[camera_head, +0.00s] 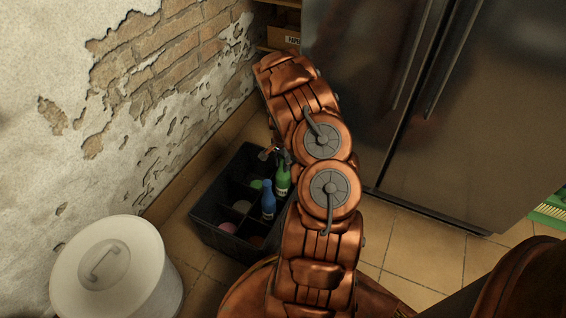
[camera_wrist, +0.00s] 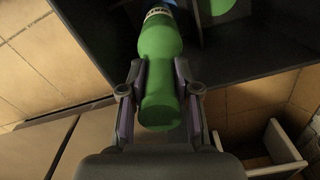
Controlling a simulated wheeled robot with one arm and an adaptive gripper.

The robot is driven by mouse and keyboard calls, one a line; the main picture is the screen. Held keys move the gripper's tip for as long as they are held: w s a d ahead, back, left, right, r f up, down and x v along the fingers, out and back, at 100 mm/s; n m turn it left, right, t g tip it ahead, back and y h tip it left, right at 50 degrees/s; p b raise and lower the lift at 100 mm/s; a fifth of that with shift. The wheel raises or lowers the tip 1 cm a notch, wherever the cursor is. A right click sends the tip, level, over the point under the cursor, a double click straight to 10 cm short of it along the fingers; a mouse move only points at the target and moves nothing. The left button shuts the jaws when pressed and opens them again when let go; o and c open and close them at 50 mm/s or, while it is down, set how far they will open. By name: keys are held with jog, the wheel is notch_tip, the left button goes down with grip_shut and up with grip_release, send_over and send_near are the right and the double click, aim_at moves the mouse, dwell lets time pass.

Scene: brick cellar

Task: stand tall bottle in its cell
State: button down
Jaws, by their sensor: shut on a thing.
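A green bottle (camera_wrist: 160,70) with a pale label at its far end sits between the two fingers of my gripper (camera_wrist: 161,75) in the wrist view. The fingers are shut on its sides. In the head view a green bottle (camera_head: 283,181) shows beside my arm, over or in the dark crate (camera_head: 211,234); I cannot tell whether its base touches a cell floor. My arm hides most of the gripper there. A blue bottle (camera_head: 268,203) stands upright in the crate, just left of and nearer than the green one. Coloured discs show on the cell floors, among them a pink disc (camera_head: 227,227) and a green disc (camera_head: 257,184).
A white lidded bin (camera_head: 115,275) stands left of the crate, near the peeling brick wall (camera_head: 130,110). A large steel fridge (camera_head: 385,90) stands at the back right. A shelf with a cardboard box (camera_head: 284,38) is behind my arm. Tiled floor is free right of my arm.

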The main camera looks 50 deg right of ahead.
jog(key=shift+f, duration=0.3)
jog(key=c, duration=0.7)
grip_release()
jog(key=shift+c, duration=0.2)
notch_tip(320, 180, up, 12)
jog(key=shift+r, duration=0.2)
jog(key=s+a+r+n+p, duration=0.25)
jog(key=a+r+p, duration=0.5)
jog(key=r, duration=0.55)
jog(key=s+a+r+n+p, duration=0.25)
jog(key=a+r+p, duration=0.45)
jog(key=r, duration=0.5)
jog(key=s+a+r+n+p, duration=0.25)
jog(key=a+r+p, duration=0.4)
jog(key=r, duration=0.65)
jog(key=s+a+r+n+g+p, duration=0.1)
jog(key=s+a+r+n+p, duration=1)
jog(key=s+a+r+p, duration=0.4)
jog(key=s+a+r, duration=0.1)
jog(key=s+r, duration=0.2)
jog(key=r, duration=0.3)
jog(key=shift+s+a+g, duration=0.3)
jog(key=shift+a+g, duration=0.1)
